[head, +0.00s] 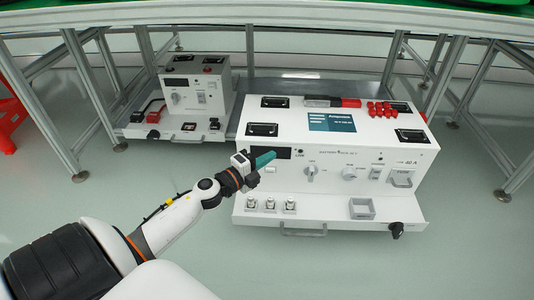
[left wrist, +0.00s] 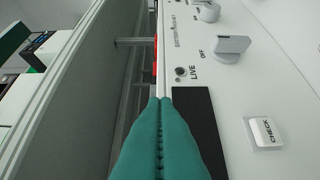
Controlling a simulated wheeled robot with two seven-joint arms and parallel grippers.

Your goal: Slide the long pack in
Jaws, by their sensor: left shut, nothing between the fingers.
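My left gripper (head: 265,159), with teal fingers, is shut and empty in front of a white cabinet (head: 238,205) marked as a battery unit. Its fingertips are at a dark rectangular opening or panel (head: 284,153) on the cabinet's left front. In the left wrist view the shut fingers (left wrist: 163,103) overlap the edge of this black rectangle (left wrist: 195,120); I cannot tell whether they touch it. A long dark bar (head: 318,101) with a red end lies on the cabinet's top; I cannot tell if it is the long pack. My right gripper is out of view.
The cabinet's front has knobs (head: 348,173), a LIVE socket (left wrist: 181,72) and a CHECK button (left wrist: 264,132). Its lower ledge holds several small fittings (head: 270,204) and a square holder (head: 361,208). A smaller unit (head: 197,92) stands behind left. Metal table legs flank both.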

